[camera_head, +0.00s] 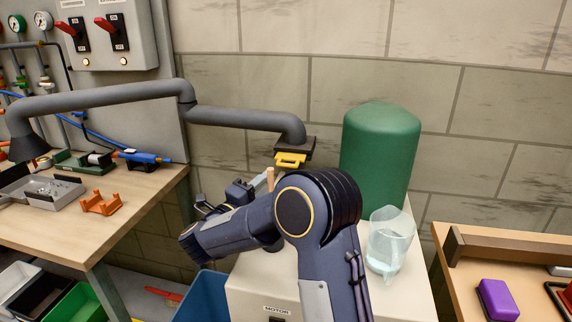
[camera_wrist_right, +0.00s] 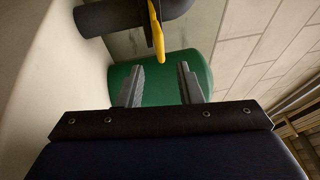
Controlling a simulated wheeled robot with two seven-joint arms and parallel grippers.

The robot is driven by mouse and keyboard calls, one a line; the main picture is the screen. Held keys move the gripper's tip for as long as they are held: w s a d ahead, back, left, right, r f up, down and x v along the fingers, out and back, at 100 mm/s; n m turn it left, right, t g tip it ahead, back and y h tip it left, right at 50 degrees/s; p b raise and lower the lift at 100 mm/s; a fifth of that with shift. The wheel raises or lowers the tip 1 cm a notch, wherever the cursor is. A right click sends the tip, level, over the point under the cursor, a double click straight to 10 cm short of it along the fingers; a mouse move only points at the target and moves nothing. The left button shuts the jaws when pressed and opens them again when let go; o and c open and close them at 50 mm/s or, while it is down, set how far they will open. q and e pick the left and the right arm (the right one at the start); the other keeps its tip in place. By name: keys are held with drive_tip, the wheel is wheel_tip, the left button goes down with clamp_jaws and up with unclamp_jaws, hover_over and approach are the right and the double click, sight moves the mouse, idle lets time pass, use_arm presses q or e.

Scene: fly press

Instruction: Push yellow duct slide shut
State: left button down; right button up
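The yellow duct slide (camera_head: 290,159) sticks out at the front of a dark square flange at the end of the grey duct (camera_head: 245,117). In the right wrist view the slide (camera_wrist_right: 156,32) is a narrow yellow strip beside the dark duct end (camera_wrist_right: 120,14). My right gripper (camera_wrist_right: 160,82) is open and empty, its two grey fingers apart. The slide is beyond the fingertips in that picture, with a visible gap. In the head view my right arm crosses the middle, and its fingers cannot be clearly made out. My left gripper is not in view.
A green tank (camera_head: 380,155) stands right of the slide and lies behind the fingers in the wrist view. A clear jug (camera_head: 389,240) stands on the motor cabinet (camera_head: 405,298). Workbenches are at left (camera_head: 130,200) and right (camera_head: 470,285). A brick wall is behind.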

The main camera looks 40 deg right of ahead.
sight(285, 166)
drive_tip(key=p+x, duration=0.1)
drive_tip(key=x, duration=0.8)
drive_tip(key=shift+w+d+r+p, duration=0.1)
drive_tip(key=shift+d+p, duration=0.2)
drive_tip(key=shift+c, duration=0.2)
clamp_jaws()
